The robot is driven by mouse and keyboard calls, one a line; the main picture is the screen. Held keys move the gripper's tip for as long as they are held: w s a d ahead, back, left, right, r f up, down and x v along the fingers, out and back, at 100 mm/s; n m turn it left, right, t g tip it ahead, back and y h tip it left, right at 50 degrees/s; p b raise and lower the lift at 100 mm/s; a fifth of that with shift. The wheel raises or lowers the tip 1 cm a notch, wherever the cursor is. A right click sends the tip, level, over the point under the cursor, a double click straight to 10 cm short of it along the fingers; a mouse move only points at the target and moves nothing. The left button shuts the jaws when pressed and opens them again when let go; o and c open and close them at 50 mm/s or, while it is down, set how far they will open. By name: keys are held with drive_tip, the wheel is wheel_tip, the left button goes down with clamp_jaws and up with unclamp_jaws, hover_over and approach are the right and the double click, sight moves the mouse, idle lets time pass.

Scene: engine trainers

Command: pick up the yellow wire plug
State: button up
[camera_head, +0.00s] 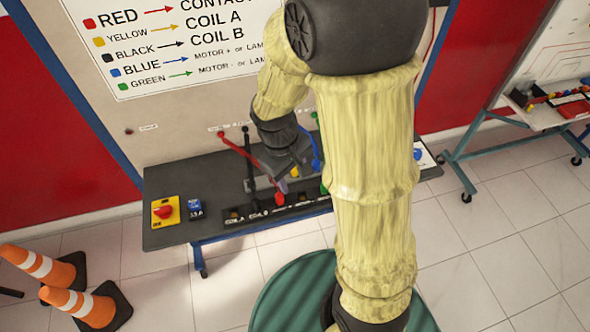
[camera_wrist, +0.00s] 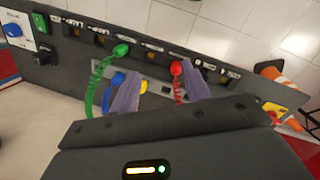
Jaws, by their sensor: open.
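The yellow wire plug (camera_wrist: 147,87) shows in the wrist view as a small yellow piece just right of my left finger, which hides part of it. My gripper (camera_wrist: 160,76) is open, with its two grey-purple fingers spread over the black panel. The yellow plug lies between the fingers in the picture, closer to the left one; I cannot tell if they touch. In the head view my gripper (camera_head: 288,181) hangs over the bench among the wires, and the plug is mostly hidden there.
A green plug (camera_wrist: 120,50), a blue plug (camera_wrist: 117,79) and a red plug (camera_wrist: 176,68) with coiled wires crowd around the fingers. The black bench (camera_head: 165,235) carries a yellow box with a red button (camera_head: 164,211). Orange cones (camera_head: 78,303) stand at lower left.

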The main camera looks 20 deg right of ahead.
drive_tip(key=w+a+f+n+t+h, duration=0.1)
drive_tip(key=w+a+f+n+h, duration=0.2)
drive_tip(key=w+a+n+h, duration=0.1)
drive_tip(key=w+a+f+n+t+h, duration=0.1)
drive_tip(key=w+a+f+n+h, duration=0.2)
drive_tip(key=a+n+h, duration=0.4)
drive_tip(key=w+a+n, duration=0.1)
drive_tip(key=n, duration=0.2)
drive_tip(key=shift+w+f+t+h, duration=0.15)
drive_tip(key=shift+f+t+h, duration=0.15)
drive_tip(key=shift+f+t, duration=0.1)
drive_tip(key=shift+d, duration=0.1)
drive_tip(key=p, duration=0.4)
approach(295, 171)
drive_tip(key=x, duration=0.4)
drive_tip(key=shift+w+d+r, duration=0.25)
drive_tip(key=shift+r, duration=0.05)
drive_tip(key=shift+w+d+f, duration=0.1)
drive_tip(key=shift+d+f, duration=0.2)
drive_tip(key=shift+d, duration=0.05)
